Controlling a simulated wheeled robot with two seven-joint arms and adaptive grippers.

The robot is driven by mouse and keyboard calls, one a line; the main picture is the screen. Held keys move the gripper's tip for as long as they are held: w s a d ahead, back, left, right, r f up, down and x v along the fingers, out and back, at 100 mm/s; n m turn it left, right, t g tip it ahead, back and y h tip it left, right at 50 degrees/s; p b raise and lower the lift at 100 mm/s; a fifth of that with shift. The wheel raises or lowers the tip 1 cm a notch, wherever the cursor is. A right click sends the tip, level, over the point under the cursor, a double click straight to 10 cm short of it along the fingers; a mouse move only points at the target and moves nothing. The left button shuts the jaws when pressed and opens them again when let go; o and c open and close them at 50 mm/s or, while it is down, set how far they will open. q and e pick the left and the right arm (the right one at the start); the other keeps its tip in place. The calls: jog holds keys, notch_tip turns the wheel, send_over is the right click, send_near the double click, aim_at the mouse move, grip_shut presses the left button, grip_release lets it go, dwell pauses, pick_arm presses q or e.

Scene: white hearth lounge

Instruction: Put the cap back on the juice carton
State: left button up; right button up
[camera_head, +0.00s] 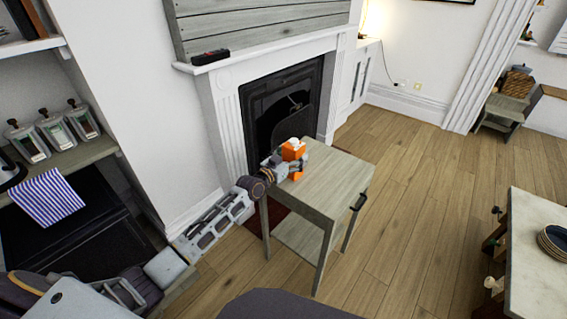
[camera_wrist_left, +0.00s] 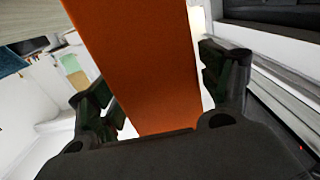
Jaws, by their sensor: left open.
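The orange juice carton (camera_head: 291,153) is at the left end of the small grey wooden table (camera_head: 335,180). A small white patch shows at its top; I cannot tell whether it is the cap or the bare spout. My left gripper (camera_head: 281,166) is at the carton, partly covering its lower part. In the left wrist view the carton (camera_wrist_left: 145,65) fills the space between the two fingers of my open left gripper (camera_wrist_left: 158,100). Light gaps show beside it, so it is not clamped. I cannot make out a separate cap. My right gripper is not in view.
The table has a dark handle (camera_head: 358,202) on its right side and a bare top right of the carton. A white fireplace (camera_head: 222,92) stands close behind. A marble-topped counter (camera_head: 530,240) with stacked plates is at the right; open wooden floor lies between.

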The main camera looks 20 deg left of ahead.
aim_at(288, 159)
pick_arm(q)
jog(key=shift+r, duration=0.1)
jog(key=shift+s+a, duration=0.2)
jog(key=shift+s, duration=0.25)
jog(key=shift+p+v, duration=0.4)
jog(key=shift+v, duration=2.75)
jog(key=shift+s+a+p, duration=0.2)
jog(key=shift+s+p, duration=0.1)
jog(key=shift+s, duration=0.3)
jog(key=shift+v, duration=1.7)
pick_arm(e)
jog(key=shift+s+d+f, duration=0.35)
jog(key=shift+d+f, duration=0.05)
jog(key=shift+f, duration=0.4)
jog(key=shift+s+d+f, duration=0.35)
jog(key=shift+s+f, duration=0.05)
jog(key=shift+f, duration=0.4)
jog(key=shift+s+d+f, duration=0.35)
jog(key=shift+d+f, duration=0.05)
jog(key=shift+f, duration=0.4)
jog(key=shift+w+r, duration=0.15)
